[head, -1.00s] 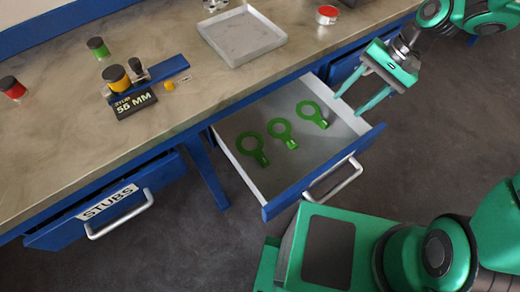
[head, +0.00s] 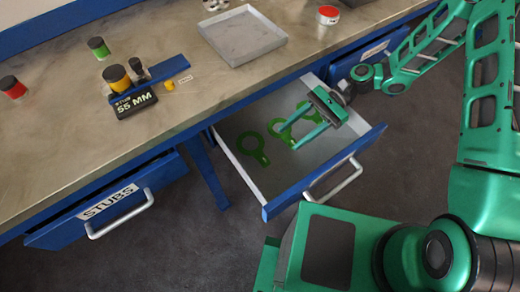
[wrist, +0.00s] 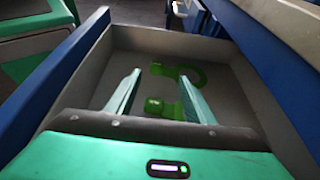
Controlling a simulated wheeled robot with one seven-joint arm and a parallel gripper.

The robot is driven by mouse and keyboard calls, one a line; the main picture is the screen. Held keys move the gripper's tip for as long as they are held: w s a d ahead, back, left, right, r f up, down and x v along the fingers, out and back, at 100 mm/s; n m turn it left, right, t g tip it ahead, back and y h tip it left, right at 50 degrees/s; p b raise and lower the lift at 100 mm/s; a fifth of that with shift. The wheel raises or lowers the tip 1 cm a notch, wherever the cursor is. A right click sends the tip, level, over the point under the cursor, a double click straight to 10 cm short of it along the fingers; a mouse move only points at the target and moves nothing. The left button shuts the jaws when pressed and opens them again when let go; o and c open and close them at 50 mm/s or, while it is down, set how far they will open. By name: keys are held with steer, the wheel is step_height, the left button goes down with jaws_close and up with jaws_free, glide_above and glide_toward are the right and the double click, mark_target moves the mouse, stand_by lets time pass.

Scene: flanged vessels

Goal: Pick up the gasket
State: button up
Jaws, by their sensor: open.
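The left gasket (head: 252,146) is in clear view. Another gasket (wrist: 197,74) lies farther off.
The drawer walls and blue front with its handle (head: 333,180) surround the gaskets. On the bench above stand a grey tray (head: 243,40), a red-topped can (head: 328,15), coloured stubs and a black sign (head: 134,103). A drawer labelled STUBS (head: 108,202) is at the left.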

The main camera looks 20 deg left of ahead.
mark_target(264, 160)
steer(key=x, duration=0.9)
steer(key=shift+s+d+f, duration=0.1)
steer(key=shift+s+d, duration=0.05)
steer(key=shift+d, duration=0.15)
steer(key=shift+s+a+f, duration=0.25)
steer(key=shift+s+a, duration=0.15)
steer(key=shift+a, duration=0.05)
steer(key=shift+c, duration=0.2)
jaws_close()
steer(key=shift+r, duration=0.15)
